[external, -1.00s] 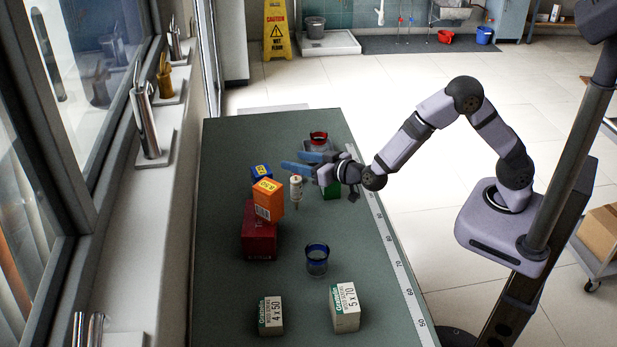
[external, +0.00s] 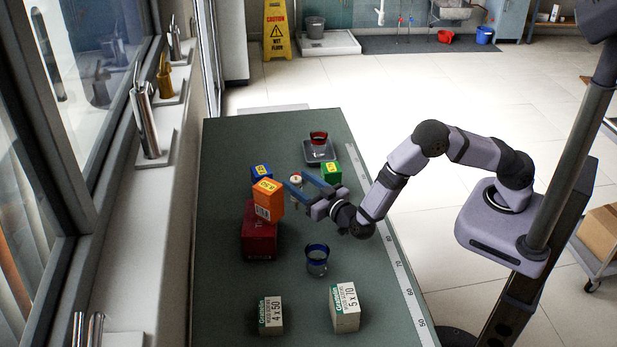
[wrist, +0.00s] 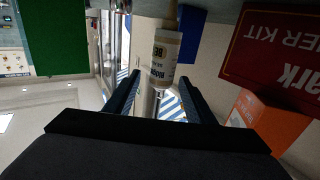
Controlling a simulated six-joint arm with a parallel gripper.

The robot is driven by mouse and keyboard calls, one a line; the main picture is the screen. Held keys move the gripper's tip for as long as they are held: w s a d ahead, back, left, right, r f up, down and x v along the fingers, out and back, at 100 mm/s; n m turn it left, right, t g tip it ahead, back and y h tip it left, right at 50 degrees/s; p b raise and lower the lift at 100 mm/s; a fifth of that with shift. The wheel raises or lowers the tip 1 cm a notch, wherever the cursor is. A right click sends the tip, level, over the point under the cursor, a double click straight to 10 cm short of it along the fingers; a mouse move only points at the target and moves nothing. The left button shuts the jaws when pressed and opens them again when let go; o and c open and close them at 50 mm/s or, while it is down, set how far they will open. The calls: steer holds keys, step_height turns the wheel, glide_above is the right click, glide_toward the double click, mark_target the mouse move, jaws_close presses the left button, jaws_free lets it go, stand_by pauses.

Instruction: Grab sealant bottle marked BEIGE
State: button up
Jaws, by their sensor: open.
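The sealant bottle (external: 296,180) is small and whitish and stands upright on the green-grey table. In the wrist view, which looks upside down, the bottle (wrist: 166,52) has a cream label with small dark print starting "BE"; I cannot read the whole word clearly. My gripper (external: 303,184) is open, its two blue fingers reaching left towards the bottle. In the wrist view my gripper (wrist: 160,80) has one finger on each side of the bottle's line; I cannot tell if the bottle is fully between the fingertips. The lower part of the bottle is partly hidden by a finger in the external view.
A blue box (external: 261,172) and green box (external: 331,173) are close by. A blue-rimmed glass (external: 317,262) stands in front. A grey tray (external: 320,155) holds a red-rimmed glass.

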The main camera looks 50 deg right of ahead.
steer(key=shift+p+x, duration=1.35)
steer(key=shift+x, duration=1.45)
steer(key=shift+a+f, duration=0.1)
steer(key=c, duration=1.2)
